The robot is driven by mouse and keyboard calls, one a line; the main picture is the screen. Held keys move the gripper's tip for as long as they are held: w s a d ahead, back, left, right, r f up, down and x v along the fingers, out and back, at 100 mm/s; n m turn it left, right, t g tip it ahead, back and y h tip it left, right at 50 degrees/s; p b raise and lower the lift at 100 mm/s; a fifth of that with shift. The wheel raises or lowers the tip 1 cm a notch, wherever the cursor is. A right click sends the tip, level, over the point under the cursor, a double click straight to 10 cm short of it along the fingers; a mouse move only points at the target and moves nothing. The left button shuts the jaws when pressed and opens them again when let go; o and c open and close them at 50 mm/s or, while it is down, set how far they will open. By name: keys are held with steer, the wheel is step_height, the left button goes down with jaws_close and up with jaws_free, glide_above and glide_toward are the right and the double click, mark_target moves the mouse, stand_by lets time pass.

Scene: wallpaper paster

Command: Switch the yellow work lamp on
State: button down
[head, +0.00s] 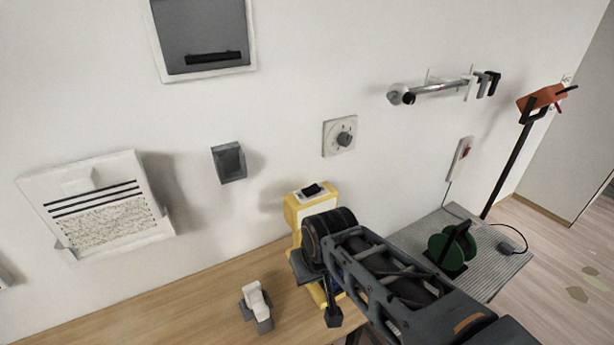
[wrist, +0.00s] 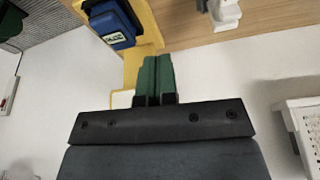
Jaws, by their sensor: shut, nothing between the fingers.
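The yellow work lamp (head: 293,212) stands on the wooden table against the wall, its lower part largely covered by my arm. A white plate with a black rocker switch (head: 312,189) is on its top; I cannot tell which way the rocker is set. In the wrist view, part of the yellow lamp (wrist: 152,35) shows beyond my gripper (wrist: 157,60). My gripper's green fingers are shut with nothing between them. A pale yellow-edged part (wrist: 122,98) shows beside the fingers; contact cannot be told. The rocker is not visible there. No glow is seen.
A white and grey object (head: 256,305) stands on the table (head: 190,300). A dial (head: 340,137), a grey box (head: 229,162) and a white panel (head: 95,205) are on the wall. A green reel (head: 452,246) sits on the ridged grey surface at right.

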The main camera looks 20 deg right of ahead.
steer(key=w+d+r+p, duration=0.1)
steer(key=w+d+r, duration=0.2)
steer(key=w+r, duration=0.3)
steer(key=w+d+r+n+p, duration=0.1)
steer(key=w+d+r, duration=0.2)
steer(key=w+r, duration=0.3)
steer(key=w+d+r+p, duration=0.1)
steer(key=w+d+r, duration=0.2)
steer(key=w+r, duration=0.3)
step_height(320, 180, up, 2)
steer(key=shift+w+d, duration=0.3)
steer(key=shift+w, duration=0.05)
glide_above(315, 186)
steer(key=s, duration=0.1)
steer(key=f, duration=1.1)
steer(key=shift+a+f+p, duration=0.2)
steer(key=shift+f+p, duration=0.15)
steer(key=shift+d+f, duration=0.15)
steer(key=shift+f, duration=0.8)
